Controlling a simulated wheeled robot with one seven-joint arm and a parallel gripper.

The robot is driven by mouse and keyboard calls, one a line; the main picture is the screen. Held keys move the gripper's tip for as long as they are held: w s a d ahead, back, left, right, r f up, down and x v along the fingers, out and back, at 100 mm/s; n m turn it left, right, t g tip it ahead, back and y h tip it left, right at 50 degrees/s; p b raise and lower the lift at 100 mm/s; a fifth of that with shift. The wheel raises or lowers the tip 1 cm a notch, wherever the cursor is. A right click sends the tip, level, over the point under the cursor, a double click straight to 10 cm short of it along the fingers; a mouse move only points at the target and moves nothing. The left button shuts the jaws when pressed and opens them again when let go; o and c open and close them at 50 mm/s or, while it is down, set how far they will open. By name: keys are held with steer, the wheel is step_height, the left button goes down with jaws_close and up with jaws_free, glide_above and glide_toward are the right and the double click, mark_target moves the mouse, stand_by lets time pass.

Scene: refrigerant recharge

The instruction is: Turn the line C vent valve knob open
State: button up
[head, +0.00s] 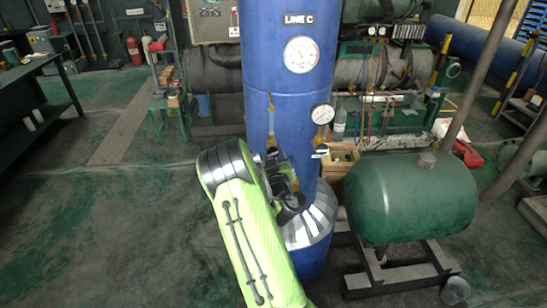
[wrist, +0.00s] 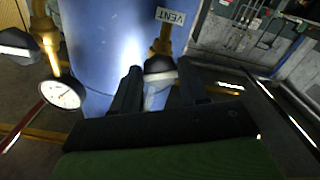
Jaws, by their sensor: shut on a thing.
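The line C pipe (head: 262,110) is a thick blue upright pipe with a LINE C label (head: 298,19). In the wrist view, a VENT label (wrist: 170,16) hangs beside a brass stem on the blue pipe (wrist: 105,40). The vent valve knob (wrist: 160,66), dark with a pale top, sits at the end of that stem. My gripper (wrist: 160,78) has one finger on each side of the knob and is shut on it. In the head view, my gripper (head: 284,180) is against the pipe's front, and my arm hides the knob.
A dial gauge (head: 322,113) and a second knob (head: 320,152) stand on the pipe's right; the wrist view shows this gauge (wrist: 62,95) and knob (wrist: 16,43) at left. A green tank (head: 411,198) stands to the right. Open floor (head: 110,220) lies to the left.

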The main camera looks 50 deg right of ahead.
steer(key=n, duration=0.4)
steer(key=shift+r, duration=0.1)
steer(key=shift+n, duration=1.2)
steer(key=n, duration=0.6)
steer(key=o, duration=1)
steer(key=shift+o, duration=0.2)
steer(key=shift+s, duration=0.1)
